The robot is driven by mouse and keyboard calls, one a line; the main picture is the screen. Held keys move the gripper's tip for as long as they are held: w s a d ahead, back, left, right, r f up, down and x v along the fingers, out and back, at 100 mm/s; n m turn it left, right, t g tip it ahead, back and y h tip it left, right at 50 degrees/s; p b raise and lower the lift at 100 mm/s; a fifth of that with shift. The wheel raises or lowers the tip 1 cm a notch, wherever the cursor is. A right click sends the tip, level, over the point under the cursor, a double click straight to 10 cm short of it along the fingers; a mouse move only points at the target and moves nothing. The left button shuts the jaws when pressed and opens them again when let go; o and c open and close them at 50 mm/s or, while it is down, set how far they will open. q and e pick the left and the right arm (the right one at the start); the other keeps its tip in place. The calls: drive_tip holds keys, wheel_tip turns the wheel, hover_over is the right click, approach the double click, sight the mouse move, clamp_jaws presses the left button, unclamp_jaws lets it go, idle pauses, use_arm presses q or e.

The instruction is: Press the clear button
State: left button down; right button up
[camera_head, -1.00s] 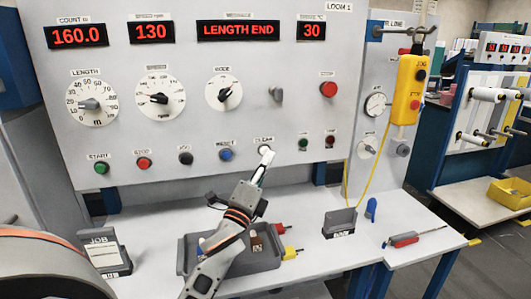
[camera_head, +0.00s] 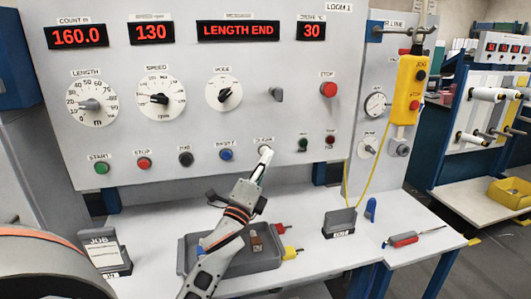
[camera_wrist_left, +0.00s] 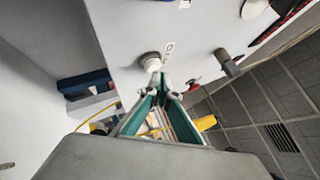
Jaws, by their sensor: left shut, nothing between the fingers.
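The panel's clear button (camera_head: 264,149) is a pale round button under the CLEAR label, right of the blue reset button (camera_head: 226,154). My left gripper (camera_head: 262,160) reaches up to it from below, its tip overlapping the button's lower edge. In the left wrist view the clear button (camera_wrist_left: 150,60) is a light round knob just beyond the closed fingertips (camera_wrist_left: 159,79). The fingers are shut with nothing between them. I cannot tell whether the tips touch the button or whether it is pushed in. My right gripper is not in view.
A black button (camera_head: 186,159), a red stop button (camera_head: 144,163) and a green start button (camera_head: 101,167) line the panel's left. A grey tray (camera_head: 186,257) lies under my arm. The display (camera_head: 238,30) reads LENGTH END.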

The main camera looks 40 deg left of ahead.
use_arm(q)
drive_tip(key=shift+w+a, duration=0.3)
drive_tip(key=shift+a, duration=0.1)
idle(0.7)
drive_tip(key=shift+s+d, duration=0.6)
drive_tip(key=shift+d, duration=0.1)
drive_tip(key=shift+s+d+p, duration=0.3)
drive_tip(key=shift+s+d, duration=1.3)
drive_tip(key=shift+d, duration=0.3)
drive_tip(key=shift+f, duration=0.1)
